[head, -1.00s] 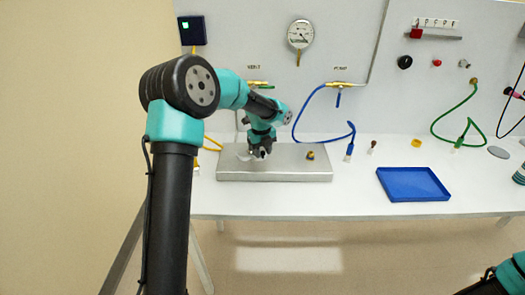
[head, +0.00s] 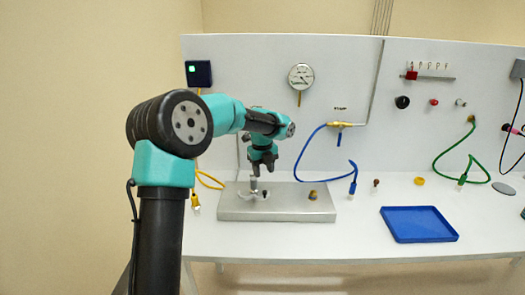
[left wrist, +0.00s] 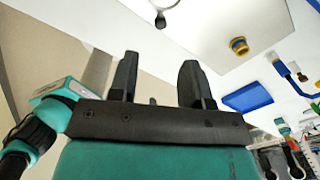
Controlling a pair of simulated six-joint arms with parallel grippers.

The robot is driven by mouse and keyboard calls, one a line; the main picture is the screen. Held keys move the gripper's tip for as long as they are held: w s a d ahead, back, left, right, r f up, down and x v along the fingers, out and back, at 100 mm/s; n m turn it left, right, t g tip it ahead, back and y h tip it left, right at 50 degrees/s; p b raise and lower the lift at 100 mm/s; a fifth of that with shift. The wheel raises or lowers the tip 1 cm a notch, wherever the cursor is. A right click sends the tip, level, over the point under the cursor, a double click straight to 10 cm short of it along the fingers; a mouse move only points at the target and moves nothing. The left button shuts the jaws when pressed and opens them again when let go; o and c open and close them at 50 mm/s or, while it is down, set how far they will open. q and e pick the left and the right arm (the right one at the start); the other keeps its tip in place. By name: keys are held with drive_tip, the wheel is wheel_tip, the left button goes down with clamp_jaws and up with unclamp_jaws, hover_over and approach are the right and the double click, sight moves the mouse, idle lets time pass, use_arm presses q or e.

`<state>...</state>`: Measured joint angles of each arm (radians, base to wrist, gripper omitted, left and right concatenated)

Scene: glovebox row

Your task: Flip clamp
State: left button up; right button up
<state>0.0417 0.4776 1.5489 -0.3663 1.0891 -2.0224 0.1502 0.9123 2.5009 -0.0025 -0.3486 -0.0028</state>
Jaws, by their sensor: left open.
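The clamp (head: 254,189) is a small pale metal piece on the left half of a grey metal block (head: 290,209). Part of it stands up from the block and a curved part lies low. Its edge shows at the top of the left wrist view (left wrist: 160,18). My left gripper (head: 263,170) hangs just above the clamp, pointing down, and seems apart from it. In the left wrist view its two dark fingers (left wrist: 160,78) are spread with nothing between them. My right gripper is in neither view.
A brass fitting (head: 313,195) sits on the block's right half. A blue hose (head: 306,150) hangs from the panel behind. A blue tray (head: 418,224) lies to the right. A yellow hose end (head: 195,200) lies left of the block. The table front is clear.

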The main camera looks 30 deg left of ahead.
use_arm(q)
wheel_tip(320, 180, up, 8)
drive_tip(key=shift+s, duration=0.2)
idle(0.8)
